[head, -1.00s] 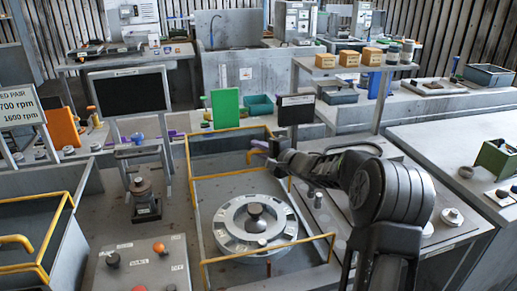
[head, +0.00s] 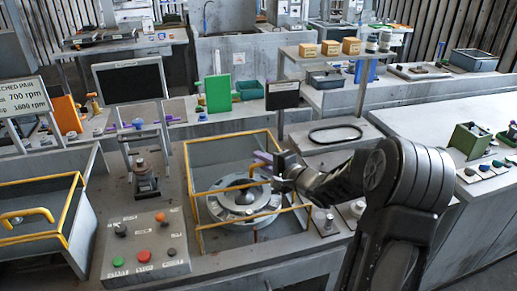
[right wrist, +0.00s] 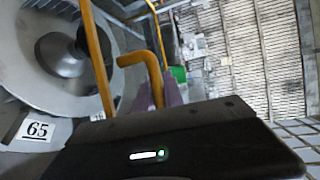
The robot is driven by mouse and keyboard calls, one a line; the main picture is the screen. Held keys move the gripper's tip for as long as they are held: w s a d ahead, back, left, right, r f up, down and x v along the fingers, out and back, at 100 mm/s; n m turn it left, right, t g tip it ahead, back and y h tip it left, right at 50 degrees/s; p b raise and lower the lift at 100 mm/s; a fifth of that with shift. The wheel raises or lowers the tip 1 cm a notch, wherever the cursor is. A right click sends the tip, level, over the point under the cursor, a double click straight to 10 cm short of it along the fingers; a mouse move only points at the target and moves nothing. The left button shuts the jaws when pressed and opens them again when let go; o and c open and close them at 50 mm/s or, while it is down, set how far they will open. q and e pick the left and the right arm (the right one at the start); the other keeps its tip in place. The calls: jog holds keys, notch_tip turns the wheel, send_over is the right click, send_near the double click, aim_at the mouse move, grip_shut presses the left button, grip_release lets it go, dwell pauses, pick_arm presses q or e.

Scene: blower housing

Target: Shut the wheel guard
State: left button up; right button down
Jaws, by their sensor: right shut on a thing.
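The blower wheel (head: 222,208), a grey disc with a dark hub, sits in an open-topped grey housing in the middle of the head view. The yellow-framed wheel guard (head: 225,135) stands around and over this housing; its exact tilt is hard to tell. My right gripper (head: 268,158) reaches in from the right, above the wheel's far right side. In the right wrist view its purple fingers (right wrist: 160,98) are shut on the guard's bent yellow handle (right wrist: 140,58). The wheel also shows there (right wrist: 45,75). The fingers partly hide the handle. My left gripper is out of view.
A control panel (head: 145,243) with knobs and coloured buttons lies left of the housing. Another yellow-framed housing (head: 60,236) stands at far left. A screen (head: 130,82) and small dark display (head: 282,95) stand behind. A grey bench (head: 425,135) lies right.

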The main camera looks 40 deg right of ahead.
jog(key=shift+s+a, duration=0.3)
jog(key=shift+s, duration=0.55)
jog(key=c, duration=1.7)
grip_release()
jog(key=shift+s+d+r, duration=0.1)
jog(key=shift+s+r, duration=0.1)
jog(key=shift+s, duration=1.05)
jog(key=shift+s+d+r, duration=0.1)
jog(key=shift+s+r, duration=0.15)
jog(key=shift+s, duration=1.05)
jog(key=shift+s+d+r, duration=0.1)
jog(key=shift+s+r, duration=0.1)
jog(key=shift+s, duration=1.05)
